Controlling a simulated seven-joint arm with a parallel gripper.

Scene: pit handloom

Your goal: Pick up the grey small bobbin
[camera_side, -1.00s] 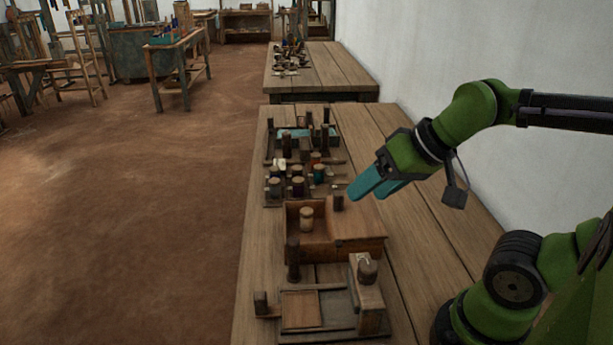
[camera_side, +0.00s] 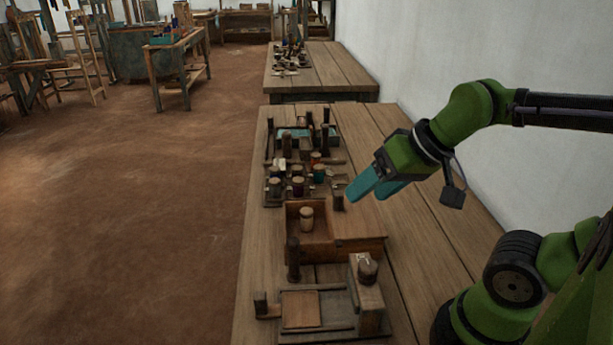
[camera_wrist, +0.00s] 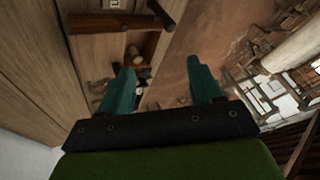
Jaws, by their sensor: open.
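Several small bobbins stand in a group on the bench left of my gripper in the side view. One with a pale top and dull greyish body (camera_side: 275,187) stands at the group's left; I cannot tell for certain that it is the grey one. A small dark cylinder (camera_side: 338,201) stands just left of my fingertips. My gripper (camera_side: 362,197) is open, its teal fingers pointing down and left above the bench, apart from the bobbins. In the wrist view my gripper (camera_wrist: 160,68) shows nothing held between its fingers; small objects near the left finger are too small to identify.
An open wooden box (camera_side: 345,249) holds a tan bobbin (camera_side: 306,220). A wooden frame with a raised block (camera_side: 368,300) stands nearer the camera. Tall dark posts rise behind the bobbins.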

